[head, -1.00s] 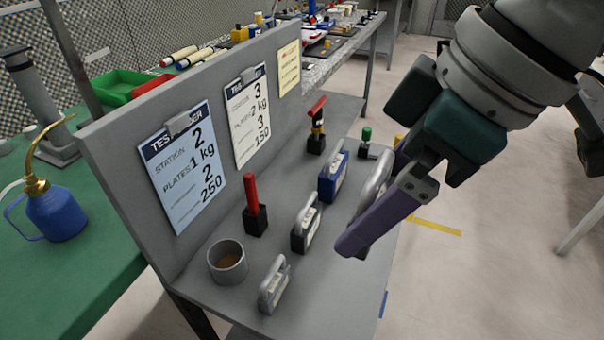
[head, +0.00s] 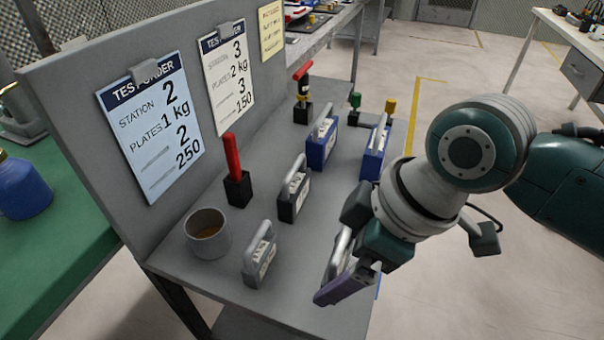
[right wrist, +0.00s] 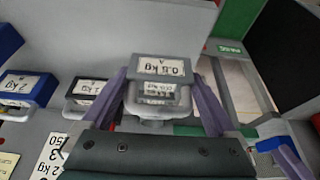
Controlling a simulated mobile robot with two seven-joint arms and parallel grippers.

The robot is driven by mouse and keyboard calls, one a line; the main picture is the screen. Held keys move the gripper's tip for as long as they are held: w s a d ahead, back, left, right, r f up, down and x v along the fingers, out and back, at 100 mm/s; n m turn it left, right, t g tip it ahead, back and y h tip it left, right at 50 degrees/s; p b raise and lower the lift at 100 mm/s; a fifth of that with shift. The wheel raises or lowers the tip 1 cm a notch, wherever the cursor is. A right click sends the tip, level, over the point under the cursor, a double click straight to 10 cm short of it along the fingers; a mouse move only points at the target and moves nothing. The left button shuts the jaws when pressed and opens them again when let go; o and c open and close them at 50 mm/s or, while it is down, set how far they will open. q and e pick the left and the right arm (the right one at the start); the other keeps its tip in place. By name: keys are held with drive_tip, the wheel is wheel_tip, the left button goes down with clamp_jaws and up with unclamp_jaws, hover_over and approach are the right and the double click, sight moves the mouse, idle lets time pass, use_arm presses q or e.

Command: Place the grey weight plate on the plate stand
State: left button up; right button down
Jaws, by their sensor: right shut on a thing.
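My right gripper (head: 338,282) is shut on a grey weight plate (head: 336,258) with a loop handle, over the front right edge of the grey bench. The gripper's purple fingers partly hide it. I cannot tell if it touches the bench. In the right wrist view the plate's handle (right wrist: 156,118) lies between the two fingers, with labels beyond it, one reading 0.5 kg. A second grey weight plate (head: 261,262) stands on the bench to the left. I cannot tell which thing is the plate stand. My left gripper is not in view.
A black weight (head: 294,193) and two blue weights (head: 320,142) (head: 374,152) stand farther back on the bench (head: 222,290). A cup (head: 207,234) and a red-handled tool (head: 234,170) stand near the back panel. Cards hang on the panel.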

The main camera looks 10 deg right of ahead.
drive_tip(key=shift+f+b, duration=0.55)
drive_tip(key=shift+f, duration=1.3)
drive_tip(key=shift+f, duration=0.15)
unclamp_jaws()
